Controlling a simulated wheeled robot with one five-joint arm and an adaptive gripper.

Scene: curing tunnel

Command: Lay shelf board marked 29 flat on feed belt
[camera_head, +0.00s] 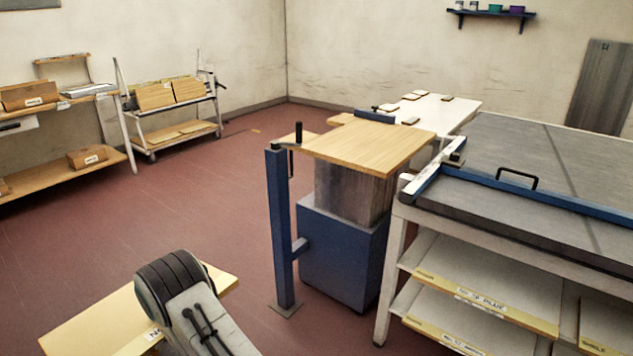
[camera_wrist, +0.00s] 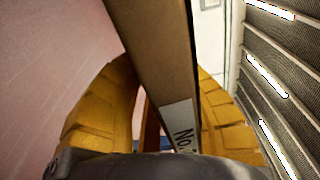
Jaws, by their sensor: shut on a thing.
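A pale yellow board (camera_head: 95,320) shows at the bottom left of the head view, beneath the dark rounded end of my arm. In the wrist view, the yellow fingers of my gripper (camera_wrist: 165,85) close on both sides of a board's narrow brown edge (camera_wrist: 160,50). A white label on that edge reads "No."; its number is hidden. A long grey surface (camera_head: 490,150) with a blue edge rail lies at the right of the head view. It may be the feed belt; I cannot tell for sure. My gripper and the board are left of it and apart from it.
A wooden-topped stand (camera_head: 375,148) with a blue base and a blue post (camera_head: 281,230) stand between my arm and the grey surface. Labelled boards (camera_head: 485,300) lie on shelves below it. A cart (camera_head: 175,120) and shelves (camera_head: 85,165) are at left. Open red floor lies between.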

